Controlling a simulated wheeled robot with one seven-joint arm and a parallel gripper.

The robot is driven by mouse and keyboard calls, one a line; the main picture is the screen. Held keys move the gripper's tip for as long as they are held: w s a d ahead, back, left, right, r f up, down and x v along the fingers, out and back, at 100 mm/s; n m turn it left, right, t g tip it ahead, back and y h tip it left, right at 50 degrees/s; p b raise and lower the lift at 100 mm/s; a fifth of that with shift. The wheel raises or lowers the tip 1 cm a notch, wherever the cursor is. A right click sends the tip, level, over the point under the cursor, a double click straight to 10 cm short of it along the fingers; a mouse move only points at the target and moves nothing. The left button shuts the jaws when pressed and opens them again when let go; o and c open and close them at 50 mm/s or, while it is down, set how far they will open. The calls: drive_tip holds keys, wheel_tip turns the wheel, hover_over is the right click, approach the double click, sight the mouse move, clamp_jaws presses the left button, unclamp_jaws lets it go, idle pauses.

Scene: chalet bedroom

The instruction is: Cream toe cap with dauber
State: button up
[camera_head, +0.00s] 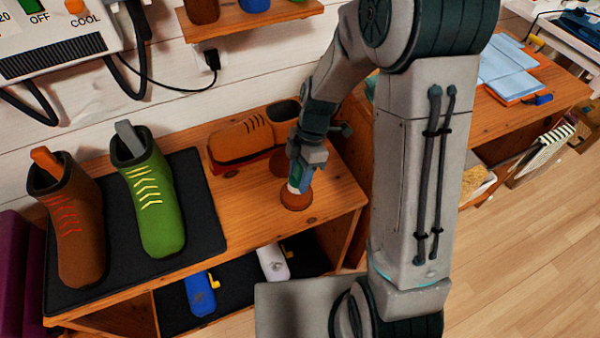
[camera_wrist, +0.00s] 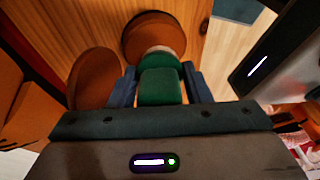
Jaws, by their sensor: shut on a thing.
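My gripper (camera_head: 301,172) is shut on the dauber (camera_head: 296,187), which has a green handle and a pale band. It points down at a round brown cream tin (camera_head: 296,203) on the wooden bench. In the wrist view the green dauber handle (camera_wrist: 160,86) sits between the fingers, and its far end overlaps the brown tin (camera_wrist: 153,25). Whether the tip touches the cream is hidden. The orange-brown shoe (camera_head: 238,140) lies on a red base just left of my gripper. A second brown disc (camera_head: 282,165), partly hidden by my gripper, lies next to the shoe; it also shows in the wrist view (camera_wrist: 94,78).
A brown boot (camera_head: 75,225) and a green boot (camera_head: 152,205) stand on a black mat (camera_head: 204,240) at the left. A lower shelf holds a blue item (camera_head: 200,294) and a white item (camera_head: 272,263). A heater unit hangs on the wall at upper left.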

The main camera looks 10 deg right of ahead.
drive_tip(key=shift+f+b, duration=0.8)
idle(1.7)
drive_tip(key=shift+r, duration=0.1)
drive_tip(key=shift+r+p, duration=2.4)
drive_tip(key=shift+r, duration=1.05)
